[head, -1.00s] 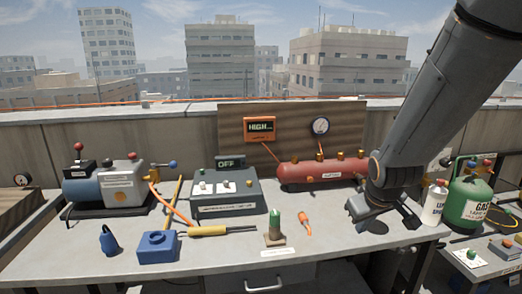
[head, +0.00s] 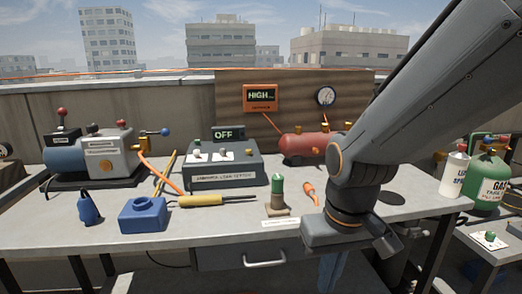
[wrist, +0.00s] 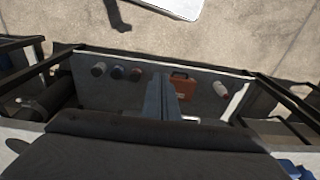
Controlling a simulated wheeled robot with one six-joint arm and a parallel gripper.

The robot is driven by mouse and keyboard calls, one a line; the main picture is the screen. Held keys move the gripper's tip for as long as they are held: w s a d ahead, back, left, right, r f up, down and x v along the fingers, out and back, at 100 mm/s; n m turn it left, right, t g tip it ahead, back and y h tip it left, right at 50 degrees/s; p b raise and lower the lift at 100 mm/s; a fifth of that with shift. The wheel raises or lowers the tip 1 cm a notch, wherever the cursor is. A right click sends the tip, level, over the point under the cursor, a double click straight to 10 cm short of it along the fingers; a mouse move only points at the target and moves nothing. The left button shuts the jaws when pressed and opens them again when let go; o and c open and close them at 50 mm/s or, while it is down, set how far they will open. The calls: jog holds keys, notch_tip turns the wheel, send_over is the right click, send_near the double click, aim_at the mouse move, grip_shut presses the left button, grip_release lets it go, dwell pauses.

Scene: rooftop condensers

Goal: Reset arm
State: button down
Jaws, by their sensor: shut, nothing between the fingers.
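My arm reaches in from the upper right of the head view. My gripper (head: 331,272) hangs at the front edge of the grey workbench (head: 225,240), pointing down, with its bluish fingers partly below the tabletop level. In the wrist view my gripper's fingers (wrist: 164,92) are together in the middle, with nothing between them. The gripper's dark body fills the bottom of that view. The gripper is apart from the tools on the bench.
A green-topped post (head: 277,190), an orange-handled tool (head: 309,190), a blue block (head: 143,215) and a yellow-handled probe (head: 205,201) lie on the bench. A red tank (head: 303,147) stands behind. In the wrist view an orange case (wrist: 183,86) lies beyond the fingers.

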jog(key=shift+s+a+f+n+g+b, duration=0.55)
jog(key=shift+s+a+f+b, duration=0.75)
jog(key=shift+f+b, duration=1.7)
jog(key=d+r+m+p, duration=0.3)
jog(key=d+r+p, duration=0.6)
jog(key=p, duration=1)
notch_tip(320, 180, up, 3)
jog(key=shift+d+r+h, duration=0.2)
jog(key=shift+d+h, duration=0.1)
